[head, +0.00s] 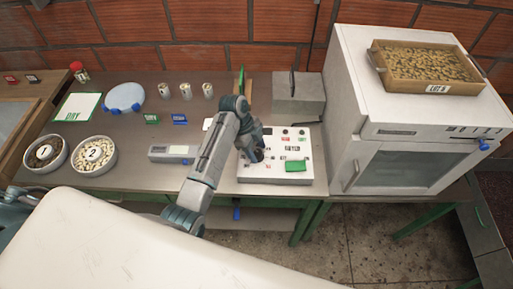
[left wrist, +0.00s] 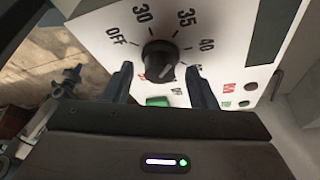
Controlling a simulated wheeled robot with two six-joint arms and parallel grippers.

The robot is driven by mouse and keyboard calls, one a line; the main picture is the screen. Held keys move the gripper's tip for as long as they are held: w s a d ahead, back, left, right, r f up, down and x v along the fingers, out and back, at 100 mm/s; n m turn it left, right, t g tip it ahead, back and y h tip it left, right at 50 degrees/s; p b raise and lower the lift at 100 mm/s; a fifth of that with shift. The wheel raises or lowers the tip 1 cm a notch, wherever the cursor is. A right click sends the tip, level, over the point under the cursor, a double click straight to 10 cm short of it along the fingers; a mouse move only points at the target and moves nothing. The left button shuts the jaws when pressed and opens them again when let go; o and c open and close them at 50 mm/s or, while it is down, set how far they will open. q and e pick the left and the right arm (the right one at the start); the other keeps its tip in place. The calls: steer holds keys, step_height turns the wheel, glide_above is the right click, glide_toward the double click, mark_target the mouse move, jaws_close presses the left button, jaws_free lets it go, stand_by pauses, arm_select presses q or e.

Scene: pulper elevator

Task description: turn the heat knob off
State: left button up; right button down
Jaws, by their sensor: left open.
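The heat knob (left wrist: 160,61) is a round black dial on a white panel (left wrist: 98,22), with OFF, 30, 35, 40 and a partly hidden mark around it. A light pointer line on it seems to aim away from OFF, towards the lower right of the picture. My left gripper (left wrist: 160,84) is open, its two dark fingers on either side of the knob's near edge; I cannot tell whether they touch it. In the head view my left gripper (head: 257,156) is over the white control box (head: 272,179) and hides the knob. My right gripper is not in view.
A grey box (head: 298,97) stands behind, and a white oven (head: 400,165) with a tray (head: 425,66) on top stands right. A scale (head: 172,153) and bowls (head: 94,155) are left.

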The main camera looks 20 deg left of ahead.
arm_select(q)
steer(key=c, duration=1)
steer(key=shift+o, duration=0.2)
steer(key=n+t, duration=0.1)
steer(key=n, duration=0.3)
steer(key=shift+s+n+t, duration=0.2)
steer(key=shift+n+t, duration=0.1)
steer(key=shift+t, duration=0.1)
steer(key=n, duration=0.2)
steer(key=n+t+y, duration=0.1)
steer(key=n, duration=0.1)
steer(key=shift+d+n+t, duration=0.1)
steer(key=shift+n+t, duration=0.2)
steer(key=n, duration=0.2)
steer(key=n+t+y, duration=0.1)
steer(key=n, duration=0.1)
steer(key=shift+s+d+n+y, duration=0.1)
steer(key=shift+s+n+y, duration=0.05)
steer(key=shift+n+y, duration=0.15)
steer(key=shift+d+n+t+y, duration=0.1)
steer(key=shift+n+t+y, duration=0.4)
steer(key=shift+n, duration=1.5)
steer(key=shift+y, duration=0.3)
